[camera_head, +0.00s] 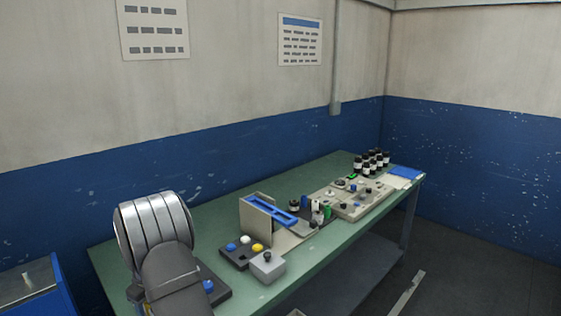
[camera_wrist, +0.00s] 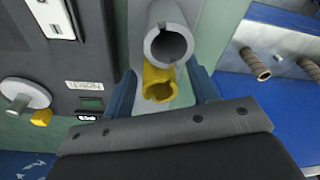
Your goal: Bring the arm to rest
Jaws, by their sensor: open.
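In the wrist view my gripper (camera_wrist: 161,72) is open, with its two blue fingers set apart. A yellow slotted ring (camera_wrist: 158,78) and a grey slotted tube (camera_wrist: 168,40) show in the gap between the fingers. I cannot tell whether either finger touches them. In the head view a dark grey rounded part and a banded silver cylinder stand at the lower left, over the near end of the green bench (camera_head: 205,222). My fingertips cannot be made out there.
A dark panel (camera_wrist: 75,70) with a knob (camera_wrist: 25,95) lies left in the wrist view. A blue surface with metal plates and brown rods (camera_wrist: 255,64) lies right. In the head view, a grey button box (camera_head: 267,267), blue frame (camera_head: 270,207) and several dark bottles (camera_head: 371,163) stand on the bench.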

